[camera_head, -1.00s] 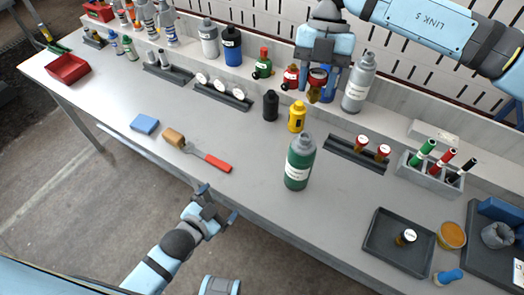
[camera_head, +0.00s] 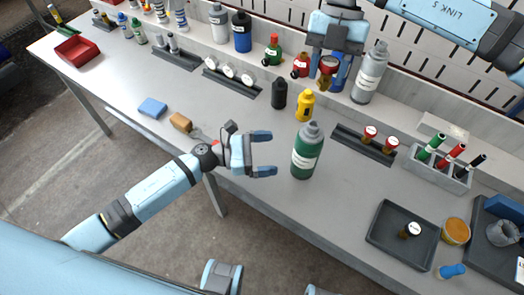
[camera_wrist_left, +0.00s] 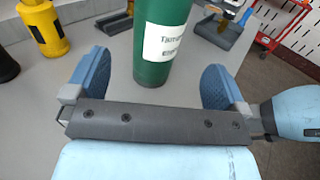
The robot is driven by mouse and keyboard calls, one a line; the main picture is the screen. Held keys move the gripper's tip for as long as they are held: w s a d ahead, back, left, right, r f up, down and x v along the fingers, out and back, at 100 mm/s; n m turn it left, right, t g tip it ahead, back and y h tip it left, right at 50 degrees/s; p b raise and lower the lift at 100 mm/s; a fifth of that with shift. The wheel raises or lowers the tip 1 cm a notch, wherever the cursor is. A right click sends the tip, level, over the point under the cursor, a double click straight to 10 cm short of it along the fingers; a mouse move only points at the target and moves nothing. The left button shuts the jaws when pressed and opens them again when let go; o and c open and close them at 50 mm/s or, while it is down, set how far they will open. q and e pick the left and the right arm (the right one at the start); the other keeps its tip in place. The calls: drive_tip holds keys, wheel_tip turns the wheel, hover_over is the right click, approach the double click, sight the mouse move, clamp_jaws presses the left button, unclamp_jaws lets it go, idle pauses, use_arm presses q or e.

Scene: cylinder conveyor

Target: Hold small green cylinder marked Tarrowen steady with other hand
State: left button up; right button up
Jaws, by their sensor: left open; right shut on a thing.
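The green cylinder (camera_head: 305,158) stands upright near the table's front edge, with a grey neck and a white label. In the left wrist view the green cylinder (camera_wrist_left: 158,68) shows between the two blue fingers, its label partly legible, starting "Tar". My left gripper (camera_head: 268,152) is open and empty, just left of the cylinder, fingers pointing at it with a small gap. My right gripper (camera_head: 328,62) is at the back of the table, shut on a small brown bottle with a red cap (camera_head: 323,84). Its fingers partly hide that bottle.
A yellow bottle (camera_head: 305,106) and a black bottle (camera_head: 279,95) stand behind the cylinder. A dark rack (camera_head: 352,139) with red-capped bottles is to its right. A dark tray (camera_head: 384,247) lies further right. The table between cylinder and tray is clear.

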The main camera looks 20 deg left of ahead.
sight(307, 149)
use_arm(q)
drive_tip(key=x, duration=1)
drive_tip(key=shift+w+d, duration=0.1)
drive_tip(key=shift+d, duration=0.3)
drive_tip(key=c, duration=1)
drive_tip(key=o, duration=0.5)
drive_tip(key=c, duration=0.5)
use_arm(e)
wheel_tip(307, 149, down, 8)
drive_tip(key=shift+r, duration=0.15)
